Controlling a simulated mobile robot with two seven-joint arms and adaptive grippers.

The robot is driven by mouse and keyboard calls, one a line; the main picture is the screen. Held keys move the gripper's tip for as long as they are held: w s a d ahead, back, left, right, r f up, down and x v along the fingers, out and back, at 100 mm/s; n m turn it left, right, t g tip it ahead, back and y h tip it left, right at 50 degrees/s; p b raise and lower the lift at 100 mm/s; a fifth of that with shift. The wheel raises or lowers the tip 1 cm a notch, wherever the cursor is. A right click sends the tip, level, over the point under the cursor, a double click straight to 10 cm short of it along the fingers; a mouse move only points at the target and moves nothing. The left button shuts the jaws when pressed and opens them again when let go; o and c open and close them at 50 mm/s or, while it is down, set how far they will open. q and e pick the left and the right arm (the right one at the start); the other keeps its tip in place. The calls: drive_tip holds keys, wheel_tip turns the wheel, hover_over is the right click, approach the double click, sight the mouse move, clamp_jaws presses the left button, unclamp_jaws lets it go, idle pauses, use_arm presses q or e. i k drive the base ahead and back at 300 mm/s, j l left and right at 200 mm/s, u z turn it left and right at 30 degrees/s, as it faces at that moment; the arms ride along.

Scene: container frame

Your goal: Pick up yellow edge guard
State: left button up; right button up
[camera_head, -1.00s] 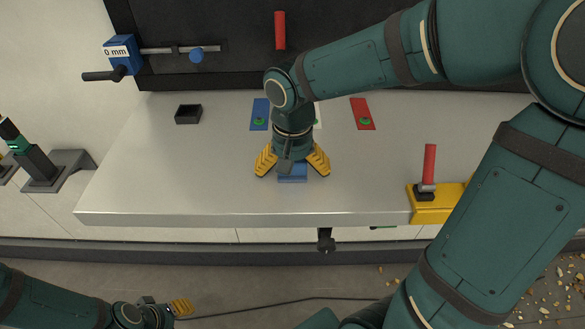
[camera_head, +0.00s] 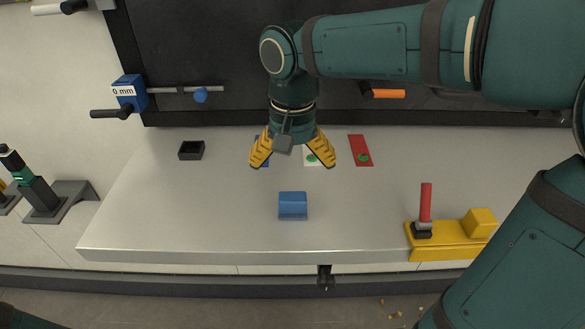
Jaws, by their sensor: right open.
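A yellow angular piece (camera_head: 453,254) sits at the right front edge of the metal table. A raised yellow block (camera_head: 480,223) is at its right end. A clamp with an upright red handle (camera_head: 425,203) stands on its left part. My right arm hides some of the area to its right. My right gripper (camera_head: 293,163) is open and empty over the back middle of the table, its yellow fingers spread, up and left of the yellow piece. My left gripper is out of view.
A blue block (camera_head: 293,208) sits alone on the table (camera_head: 190,215). A small black box (camera_head: 191,150) stands back left. The left half is mostly clear.

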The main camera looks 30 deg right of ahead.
sight(464, 239)
drive_tip(key=k, duration=1)
